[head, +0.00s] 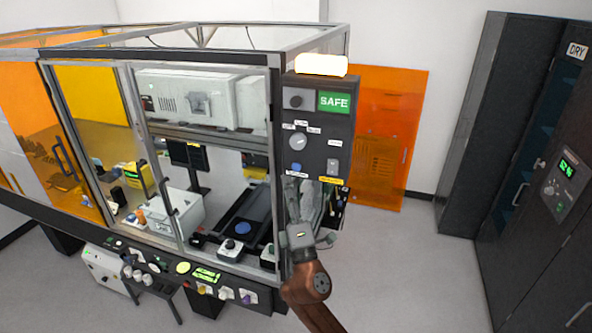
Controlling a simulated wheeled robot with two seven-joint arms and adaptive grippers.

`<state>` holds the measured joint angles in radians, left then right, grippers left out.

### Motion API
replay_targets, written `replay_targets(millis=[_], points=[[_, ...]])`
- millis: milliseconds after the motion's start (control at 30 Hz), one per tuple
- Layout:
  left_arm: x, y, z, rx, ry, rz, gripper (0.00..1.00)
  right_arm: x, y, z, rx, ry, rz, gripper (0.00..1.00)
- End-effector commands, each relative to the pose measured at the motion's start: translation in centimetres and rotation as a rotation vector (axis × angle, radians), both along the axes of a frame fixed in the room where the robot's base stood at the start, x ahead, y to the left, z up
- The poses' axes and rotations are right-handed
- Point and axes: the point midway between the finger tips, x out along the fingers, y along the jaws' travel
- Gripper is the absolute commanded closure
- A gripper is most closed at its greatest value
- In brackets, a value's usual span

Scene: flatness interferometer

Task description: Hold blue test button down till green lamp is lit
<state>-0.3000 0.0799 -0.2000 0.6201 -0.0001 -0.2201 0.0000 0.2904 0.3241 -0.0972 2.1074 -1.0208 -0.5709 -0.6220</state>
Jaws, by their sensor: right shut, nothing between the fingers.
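The blue test button (296,167) sits low on the left of the dark control panel (318,150) on the enclosure's corner post. My right gripper (297,181) is shut and empty, pointing up the panel with its tips just below the blue button. I cannot tell whether the tips touch it. The button's face shows above them. A green SAFE sign (334,102) glows near the panel's top. A pale, cream-yellow lamp bar (321,65) sits above the panel. I see no separate round green lamp on the panel. My left gripper is not in view.
The panel also carries a dial (298,142) and a rocker switch (333,167). The glazed enclosure (272,150) fills the left. An orange sheet (390,135) stands behind the panel. A dark DRY cabinet (545,180) is at right, with clear floor (410,260) between.

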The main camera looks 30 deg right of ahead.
Motion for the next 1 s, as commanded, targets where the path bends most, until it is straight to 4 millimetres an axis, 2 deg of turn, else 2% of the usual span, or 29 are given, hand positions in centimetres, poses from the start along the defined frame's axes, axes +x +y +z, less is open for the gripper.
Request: replay_targets(millis=[200, 400, 1000], points=[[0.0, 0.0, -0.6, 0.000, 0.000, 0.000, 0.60, 1.6, -1.9, 0.0, -0.001, -0.001, 0.000, 1.00], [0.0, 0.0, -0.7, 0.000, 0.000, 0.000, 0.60, 2.3, -2.7, 0.0, 0.000, 0.000, 0.000, 1.00], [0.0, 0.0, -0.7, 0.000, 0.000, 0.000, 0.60, 2.3, -2.8, 0.0, 0.000, 0.000, 0.000, 1.00]])
